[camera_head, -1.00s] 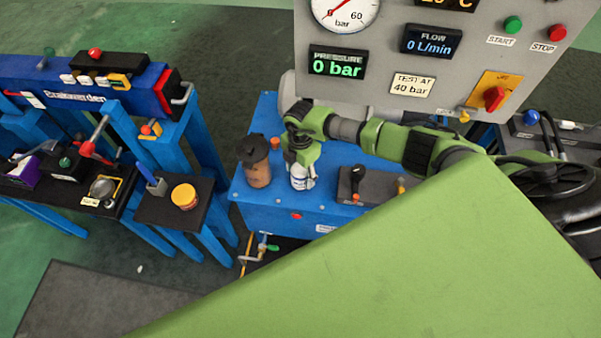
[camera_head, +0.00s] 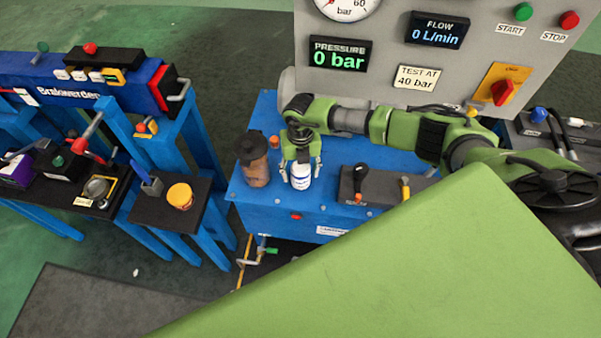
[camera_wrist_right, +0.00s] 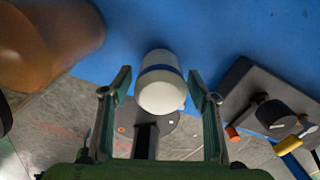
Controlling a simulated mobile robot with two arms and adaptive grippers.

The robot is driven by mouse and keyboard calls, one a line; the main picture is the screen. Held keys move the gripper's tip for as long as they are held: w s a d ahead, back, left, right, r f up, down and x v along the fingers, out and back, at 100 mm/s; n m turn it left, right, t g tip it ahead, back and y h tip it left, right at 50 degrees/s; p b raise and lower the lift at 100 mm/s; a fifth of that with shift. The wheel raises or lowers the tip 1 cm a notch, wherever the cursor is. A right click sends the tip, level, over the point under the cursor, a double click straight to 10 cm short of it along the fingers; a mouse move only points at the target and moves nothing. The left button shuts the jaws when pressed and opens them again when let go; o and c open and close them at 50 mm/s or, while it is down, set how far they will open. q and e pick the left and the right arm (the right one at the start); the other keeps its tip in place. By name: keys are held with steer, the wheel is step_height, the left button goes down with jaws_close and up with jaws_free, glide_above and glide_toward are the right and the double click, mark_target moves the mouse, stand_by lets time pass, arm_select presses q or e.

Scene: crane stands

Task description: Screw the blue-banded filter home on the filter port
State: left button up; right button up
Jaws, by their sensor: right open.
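The blue-banded filter (camera_head: 301,177) is a white can standing on the blue bench top; in the right wrist view the filter (camera_wrist_right: 160,90) shows its white end and a blue band. My right gripper (camera_head: 301,166) is above and around it, with a finger on each side. In the right wrist view my right gripper (camera_wrist_right: 162,85) is open, with gaps between both fingers and the can. The filter port under the can is hidden, so I cannot tell how the can sits on it. My left gripper is not in view.
A brown capped container (camera_head: 255,168) stands close left of the filter. A dark block with a lever (camera_head: 375,187) is to its right. The grey gauge panel (camera_head: 385,75) rises behind. A side stand with a yellow-lidded jar (camera_head: 180,195) is further left.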

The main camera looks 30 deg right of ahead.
steer(key=n+b, duration=0.1)
steer(key=n, duration=0.2)
steer(key=shift+f, duration=0.1)
steer(key=n+b, duration=0.1)
steer(key=n, duration=0.2)
steer(key=shift+f+b, duration=0.1)
steer(key=shift+b, duration=0.2)
steer(key=shift+n+b, duration=0.3)
steer(key=shift+n, duration=0.8)
steer(key=shift+r, duration=0.2)
steer(key=c, duration=1.2)
steer(key=m+p, duration=0.1)
steer(key=m, duration=0.1)
steer(key=shift+r+m, duration=0.1)
steer(key=shift+m, duration=0.3)
steer(key=shift+c, duration=0.2)
steer(key=shift+m+p, duration=0.35)
steer(key=shift+m, duration=0.85)
